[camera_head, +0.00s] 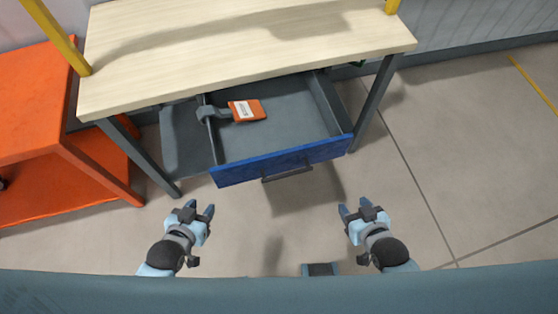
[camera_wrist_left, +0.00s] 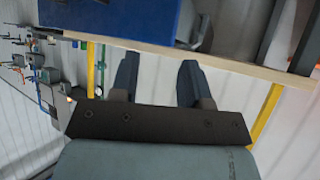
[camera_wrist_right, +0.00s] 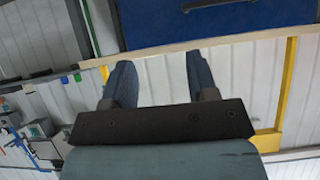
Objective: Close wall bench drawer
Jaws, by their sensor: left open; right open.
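The wall bench drawer (camera_head: 282,162) stands pulled out under the wooden bench top (camera_head: 240,50). It has a blue front with a dark bar handle (camera_head: 287,174) and a grey inside. My left gripper (camera_head: 199,211) is open and empty, in front of the drawer's left end and apart from it. My right gripper (camera_head: 358,208) is open and empty, in front of the drawer's right end and apart from it. The blue front also shows in the left wrist view (camera_wrist_left: 120,18) and in the right wrist view (camera_wrist_right: 220,20), where part of the handle (camera_wrist_right: 210,4) is visible.
An orange and white item (camera_head: 247,110) and a grey part (camera_head: 212,113) lie in the drawer. The bench has dark legs (camera_head: 376,103) and yellow uprights. An orange shelf unit (camera_head: 40,110) stands at the left. The floor (camera_head: 470,150) at the right is clear.

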